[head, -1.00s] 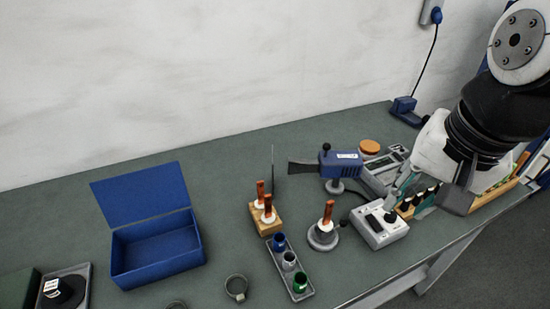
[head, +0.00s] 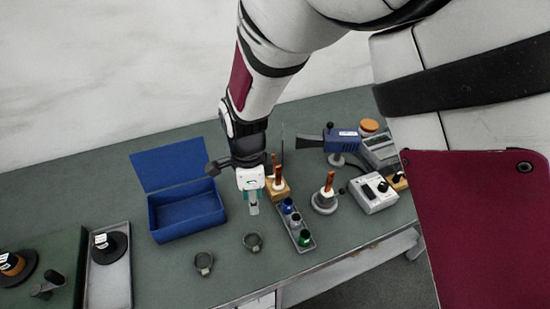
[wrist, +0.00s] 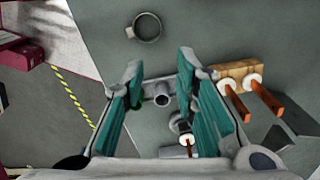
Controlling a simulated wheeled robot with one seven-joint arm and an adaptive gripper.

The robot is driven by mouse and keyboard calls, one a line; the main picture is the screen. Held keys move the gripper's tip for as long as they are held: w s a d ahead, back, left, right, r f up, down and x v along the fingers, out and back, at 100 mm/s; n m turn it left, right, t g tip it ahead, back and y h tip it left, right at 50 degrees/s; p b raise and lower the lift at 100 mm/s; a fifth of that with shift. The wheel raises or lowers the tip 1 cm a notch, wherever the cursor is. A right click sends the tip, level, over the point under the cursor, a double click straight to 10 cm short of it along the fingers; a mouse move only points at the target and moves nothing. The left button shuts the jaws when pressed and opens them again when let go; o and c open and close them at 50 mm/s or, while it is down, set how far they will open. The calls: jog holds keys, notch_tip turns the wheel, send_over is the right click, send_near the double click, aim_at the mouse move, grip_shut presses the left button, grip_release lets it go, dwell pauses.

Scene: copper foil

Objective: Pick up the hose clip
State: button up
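Two grey ring-shaped hose clips lie on the green-grey bench top in the head view: one nearer the front (head: 203,262), and one to its right (head: 253,242), closer to my gripper. A single ring clip (wrist: 147,27) shows beyond the fingertips at the top of the wrist view. My gripper (head: 254,207) points down above the bench between the blue box and the cup tray. In the wrist view its teal-padded fingers (wrist: 159,65) are apart, with nothing held between them. I cannot tell which of the two clips the wrist view shows.
The open blue box (head: 187,212) stands left of my gripper. A grey tray (head: 309,247) of coloured cups and a wooden block (wrist: 236,70) with copper rods are close on the right. A grey tray with a black spool (head: 110,247) is further left. Bench around the clips is clear.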

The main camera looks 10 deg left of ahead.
jog(key=b, duration=0.5)
send_over(255, 232)
jog(key=f, duration=0.8)
jog(key=shift+w+d, duration=0.1)
jog(key=shift+w, duration=0.2)
jog(key=f+b, duration=0.5)
jog(key=b, duration=0.1)
jog(key=shift+s+f, duration=0.3)
jog(key=shift+f, duration=0.1)
grip_shut()
